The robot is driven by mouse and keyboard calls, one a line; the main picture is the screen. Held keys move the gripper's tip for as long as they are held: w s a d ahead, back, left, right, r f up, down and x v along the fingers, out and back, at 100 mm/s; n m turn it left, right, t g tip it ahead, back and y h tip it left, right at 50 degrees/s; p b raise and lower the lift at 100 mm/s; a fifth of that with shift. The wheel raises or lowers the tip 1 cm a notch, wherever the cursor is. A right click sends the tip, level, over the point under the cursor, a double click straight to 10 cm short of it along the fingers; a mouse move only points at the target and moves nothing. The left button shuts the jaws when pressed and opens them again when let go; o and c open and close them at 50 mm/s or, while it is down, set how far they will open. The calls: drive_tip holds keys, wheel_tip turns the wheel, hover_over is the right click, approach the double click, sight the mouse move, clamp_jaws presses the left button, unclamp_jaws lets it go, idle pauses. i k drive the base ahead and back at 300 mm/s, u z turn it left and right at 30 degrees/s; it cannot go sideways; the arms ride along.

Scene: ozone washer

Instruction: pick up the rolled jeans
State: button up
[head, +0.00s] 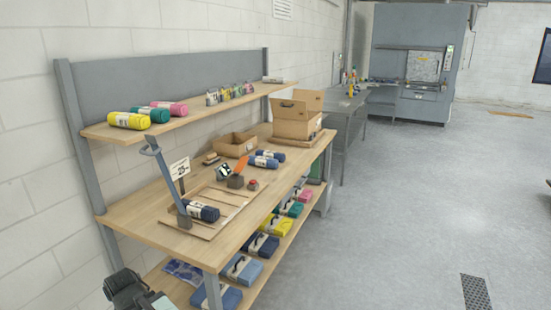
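A dark blue roll with a pale paper band, which looks like rolled jeans (207,213), lies on a thin wooden board at the near part of the workbench. Two more dark blue banded rolls (263,162) lie close together farther back on the bench top. I cannot tell which roll the task means. My gripper (132,290), dark and partly cut off, seems to be at the lower left, below the bench top and well apart from the rolls. Its fingers are not clear, and I see nothing held in it.
The bench's upper shelf (180,124) holds yellow, green and pink rolls. A grey angled post (166,178) and a small sign (180,168) stand by the near roll. Cardboard boxes (296,118) stand farther back. Folded garments fill the lower shelf. Open floor (400,220) lies right.

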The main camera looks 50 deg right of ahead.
sight(281, 157)
drive_tip(key=z, duration=3.2)
drive_tip(key=k, duration=1.25)
drive_tip(key=u, duration=1.4)
drive_tip(key=i, duration=0.95)
